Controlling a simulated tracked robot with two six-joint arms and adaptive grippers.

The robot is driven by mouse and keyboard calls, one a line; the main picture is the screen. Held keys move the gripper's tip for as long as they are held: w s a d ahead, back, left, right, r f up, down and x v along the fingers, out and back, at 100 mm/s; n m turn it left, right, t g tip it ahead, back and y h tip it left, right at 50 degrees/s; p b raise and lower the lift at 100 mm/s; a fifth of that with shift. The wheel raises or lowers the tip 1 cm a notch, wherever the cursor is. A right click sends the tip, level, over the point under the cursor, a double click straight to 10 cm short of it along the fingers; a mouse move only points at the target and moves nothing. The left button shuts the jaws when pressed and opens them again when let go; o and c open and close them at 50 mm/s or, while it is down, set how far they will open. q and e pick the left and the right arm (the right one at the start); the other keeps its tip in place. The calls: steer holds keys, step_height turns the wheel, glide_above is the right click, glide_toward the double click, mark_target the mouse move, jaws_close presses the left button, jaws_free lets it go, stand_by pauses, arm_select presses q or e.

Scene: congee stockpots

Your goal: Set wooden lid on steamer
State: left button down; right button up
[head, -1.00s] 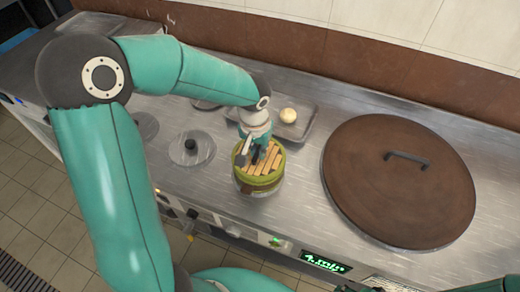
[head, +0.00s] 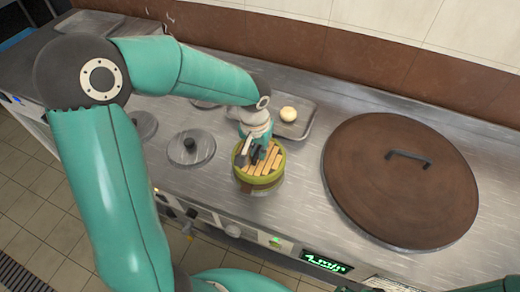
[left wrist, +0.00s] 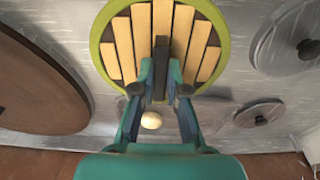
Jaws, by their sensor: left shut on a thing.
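The wooden lid (head: 268,162) has pale slats and a dark handle bar, and sits at the top of the small green round steamer (head: 262,186). In the left wrist view the slats of the lid (left wrist: 195,40) lie inside a green rim (left wrist: 226,35). My left gripper (head: 252,154) is above the lid, shut on its dark handle; the fingers also show in the left wrist view (left wrist: 160,88). I cannot tell whether the lid rests fully flat, as the gripper and the viewing angle hide part of the seam. My right gripper is not in view.
A large brown lid (head: 400,190) covers the right of the steel counter. A metal tray (head: 296,122) with a pale bun (head: 288,113) lies behind the steamer. Grey pot lids (head: 191,147) are to the left. Knobs and a green display (head: 326,262) line the front edge.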

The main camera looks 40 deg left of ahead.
mark_target(256, 156)
arm_select(q)
steer(key=shift+f, duration=0.15)
steer(key=c, duration=1.5)
jaws_free()
steer(key=shift+o, duration=0.2)
step_height(256, 156, up, 11)
steer(key=s+p, duration=0.1)
steer(key=p, duration=0.6)
steer(key=shift+s+d, duration=0.2)
